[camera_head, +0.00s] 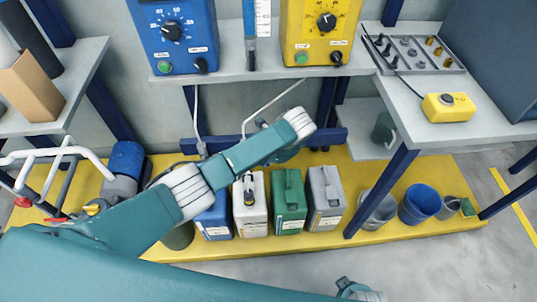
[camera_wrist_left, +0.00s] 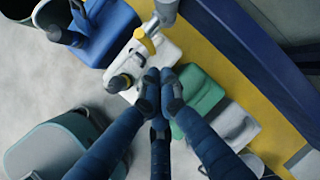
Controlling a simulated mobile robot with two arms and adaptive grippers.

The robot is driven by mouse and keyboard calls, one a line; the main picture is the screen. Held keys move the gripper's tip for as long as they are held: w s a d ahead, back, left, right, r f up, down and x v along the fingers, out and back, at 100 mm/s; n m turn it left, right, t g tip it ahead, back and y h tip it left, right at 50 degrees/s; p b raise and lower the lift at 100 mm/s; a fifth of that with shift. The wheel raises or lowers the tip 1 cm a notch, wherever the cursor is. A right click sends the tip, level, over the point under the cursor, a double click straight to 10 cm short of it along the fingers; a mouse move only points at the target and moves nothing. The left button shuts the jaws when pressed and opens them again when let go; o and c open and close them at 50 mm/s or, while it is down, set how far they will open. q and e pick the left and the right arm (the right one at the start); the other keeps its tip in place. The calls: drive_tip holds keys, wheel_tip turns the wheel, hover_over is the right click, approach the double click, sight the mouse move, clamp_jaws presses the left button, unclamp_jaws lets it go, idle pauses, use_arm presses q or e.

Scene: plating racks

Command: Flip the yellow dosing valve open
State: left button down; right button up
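In the left wrist view, a yellow lever (camera_wrist_left: 145,40) hangs at a grey pipe (camera_wrist_left: 166,10), over the white canister (camera_wrist_left: 160,53); I take it for the dosing valve. My left gripper (camera_wrist_left: 161,84) points down past the canisters. Its dark blue fingers have their tips close together, with nothing seen between them. In that picture the tips lie just below the yellow lever, apart from it. In the head view my left arm crosses the scene and hides the gripper and much of the pipework.
Blue, white, green (camera_head: 290,205) and grey (camera_head: 325,200) canisters stand in a row on the yellow floor platform (camera_head: 280,242). Blue (camera_head: 175,35) and yellow (camera_head: 322,30) control boxes are above. Buckets (camera_head: 420,203) stand right. Another yellow handle (camera_head: 93,208) is at the left pipework.

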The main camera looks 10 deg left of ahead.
use_arm(q)
drive_tip(key=v, duration=0.5)
drive_tip(key=shift+d+r, duration=0.1)
drive_tip(key=shift+r, duration=0.15)
